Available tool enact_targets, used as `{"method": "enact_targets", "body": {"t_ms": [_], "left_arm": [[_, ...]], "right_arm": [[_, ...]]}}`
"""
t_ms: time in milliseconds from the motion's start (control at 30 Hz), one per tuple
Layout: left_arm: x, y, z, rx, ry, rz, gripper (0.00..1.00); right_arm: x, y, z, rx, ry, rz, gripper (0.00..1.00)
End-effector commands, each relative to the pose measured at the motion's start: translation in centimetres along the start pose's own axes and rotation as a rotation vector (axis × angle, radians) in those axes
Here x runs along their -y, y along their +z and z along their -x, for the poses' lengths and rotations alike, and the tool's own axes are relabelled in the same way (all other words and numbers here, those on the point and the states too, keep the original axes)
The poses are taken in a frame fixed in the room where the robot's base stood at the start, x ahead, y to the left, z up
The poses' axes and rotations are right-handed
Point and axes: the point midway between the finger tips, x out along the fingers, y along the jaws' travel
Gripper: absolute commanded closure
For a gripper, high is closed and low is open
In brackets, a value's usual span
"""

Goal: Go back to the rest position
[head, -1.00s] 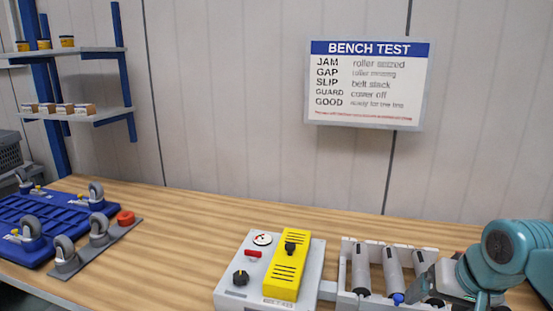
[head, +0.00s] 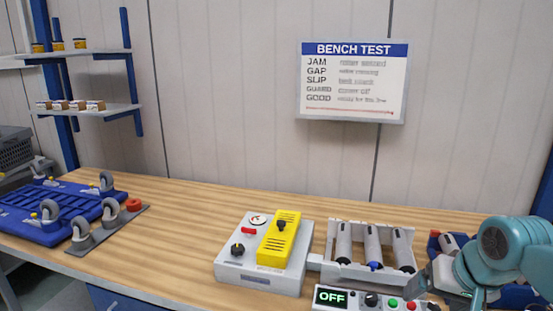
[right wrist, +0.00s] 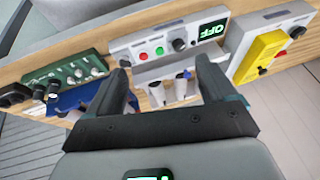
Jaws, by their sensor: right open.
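My right arm, teal and grey, comes in at the lower right of the head view. Its gripper (head: 428,284) is partly cut off by its own arm there, beside the roller unit. In the right wrist view the right gripper (right wrist: 162,68) shows two dark fingers spread apart with nothing held between them. The roller unit (head: 345,272), a pale frame with grey rollers, stands on the bench and also shows beyond the fingers in the wrist view (right wrist: 168,92). My left gripper is in neither view.
A control box reading OFF (head: 332,297) sits in front of the rollers. A grey box with a yellow cover (head: 235,272) stands to their left. A blue caster dolly (head: 75,231) lies at the far left. Bare wooden bench (head: 180,225) lies between. A green panel (right wrist: 65,75) shows in the wrist view.

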Motion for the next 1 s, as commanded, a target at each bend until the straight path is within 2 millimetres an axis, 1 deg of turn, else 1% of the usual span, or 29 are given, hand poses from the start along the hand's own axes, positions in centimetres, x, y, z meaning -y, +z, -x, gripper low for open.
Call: {"method": "enact_targets", "body": {"t_ms": [67, 100, 267, 333, 467, 567, 667, 700, 767, 800, 867, 900, 1000], "left_arm": [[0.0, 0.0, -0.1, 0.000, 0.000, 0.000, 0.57], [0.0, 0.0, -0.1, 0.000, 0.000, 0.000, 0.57], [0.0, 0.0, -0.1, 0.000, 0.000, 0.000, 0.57], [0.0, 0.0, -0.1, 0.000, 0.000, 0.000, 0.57], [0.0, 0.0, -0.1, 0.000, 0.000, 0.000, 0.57], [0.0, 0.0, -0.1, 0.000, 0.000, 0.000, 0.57], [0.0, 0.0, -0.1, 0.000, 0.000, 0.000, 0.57], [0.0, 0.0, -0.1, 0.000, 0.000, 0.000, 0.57], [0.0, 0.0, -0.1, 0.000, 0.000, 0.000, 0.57], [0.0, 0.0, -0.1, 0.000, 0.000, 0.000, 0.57], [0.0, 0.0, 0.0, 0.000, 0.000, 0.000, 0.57], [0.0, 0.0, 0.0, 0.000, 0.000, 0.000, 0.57], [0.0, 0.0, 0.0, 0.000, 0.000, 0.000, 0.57]], "right_arm": [[0.0, 0.0, -0.3, 0.005, 0.000, 0.002, 0.15], [0.4, 0.4, -2.0, 0.023, -0.006, 0.012, 0.15], [1.4, 1.6, -6.7, 0.060, -0.030, 0.038, 0.15], [1.8, 2.4, -8.8, 0.078, -0.042, 0.049, 0.15], [2.5, 4.5, -13.0, 0.116, -0.067, 0.067, 0.15], [3.1, 7.0, -16.7, 0.153, -0.089, 0.077, 0.15], [3.6, 11.0, -21.2, 0.204, -0.116, 0.084, 0.15], [3.8, 13.2, -23.1, 0.229, -0.128, 0.086, 0.15], [3.9, 17.3, -26.0, 0.273, -0.145, 0.083, 0.15], [3.9, 20.2, -27.7, 0.300, -0.155, 0.078, 0.15], [3.8, 24.5, -29.6, 0.337, -0.166, 0.070, 0.15], [3.6, 27.2, -30.4, 0.358, -0.170, 0.063, 0.15], [3.2, 33.1, -31.4, 0.403, -0.171, 0.050, 0.15]]}}
